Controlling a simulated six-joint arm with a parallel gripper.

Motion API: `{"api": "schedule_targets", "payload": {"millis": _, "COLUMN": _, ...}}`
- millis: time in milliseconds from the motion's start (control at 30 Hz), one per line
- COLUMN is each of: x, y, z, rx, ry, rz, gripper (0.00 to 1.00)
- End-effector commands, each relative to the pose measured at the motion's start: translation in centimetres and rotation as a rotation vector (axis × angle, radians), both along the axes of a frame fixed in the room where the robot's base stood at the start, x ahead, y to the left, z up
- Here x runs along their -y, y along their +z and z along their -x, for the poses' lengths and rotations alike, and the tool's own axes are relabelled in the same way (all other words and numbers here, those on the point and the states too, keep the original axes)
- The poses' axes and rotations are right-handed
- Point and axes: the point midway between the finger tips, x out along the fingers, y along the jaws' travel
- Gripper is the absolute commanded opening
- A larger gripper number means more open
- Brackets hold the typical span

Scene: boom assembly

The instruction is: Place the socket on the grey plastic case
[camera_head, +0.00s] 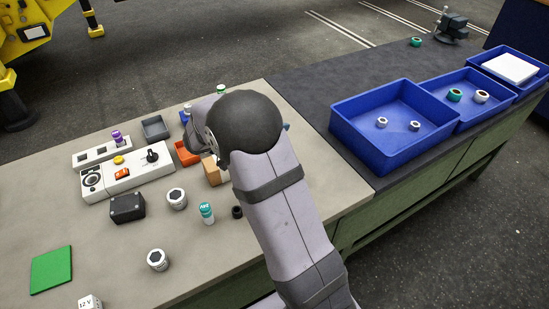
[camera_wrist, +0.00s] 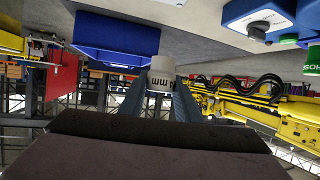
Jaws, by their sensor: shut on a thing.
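In the wrist view my gripper (camera_wrist: 164,90) is shut on a pale cylindrical socket (camera_wrist: 162,71) with dark lettering; the fingers grip its sides. In the head view my dark round wrist hides the gripper and the held socket. A small grey open box (camera_head: 155,127) stands at the back of the bench, left of my wrist. A dark grey box with a lid (camera_head: 127,207) lies nearer the front. I cannot tell for certain which of these is the grey plastic case. Other white sockets stand at the front (camera_head: 157,259) and beside the dark box (camera_head: 177,198).
A white control panel (camera_head: 125,178) with a black knob is left of my wrist. An orange box (camera_head: 187,153) and a green-and-white bottle (camera_head: 206,212) are close to my arm. A green mat (camera_head: 51,270) lies front left. Blue bins (camera_head: 390,150) stand right.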

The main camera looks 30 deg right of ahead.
Motion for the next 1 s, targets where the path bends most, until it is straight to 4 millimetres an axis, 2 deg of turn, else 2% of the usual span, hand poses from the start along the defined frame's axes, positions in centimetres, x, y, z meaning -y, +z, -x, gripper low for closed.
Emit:
{"api": "schedule_targets", "payload": {"millis": 167, "x": 0.2, "y": 0.1, "z": 0.3, "rx": 0.000, "ry": -0.002, "rz": 0.001, "gripper": 0.04}}
{"api": "schedule_targets", "payload": {"millis": 600, "x": 0.1, "y": -5.2, "z": 0.2, "rx": -0.002, "ry": 0.001, "rz": 0.001, "gripper": 0.04}}
{"api": "schedule_targets", "payload": {"millis": 867, "x": 0.1, "y": -5.9, "z": 0.2, "rx": 0.000, "ry": 0.000, "rz": 0.001, "gripper": 0.04}}
{"api": "schedule_targets", "payload": {"millis": 1000, "x": 0.1, "y": -7.4, "z": 0.2, "rx": -0.003, "ry": 0.002, "rz": 0.002, "gripper": 0.04}}
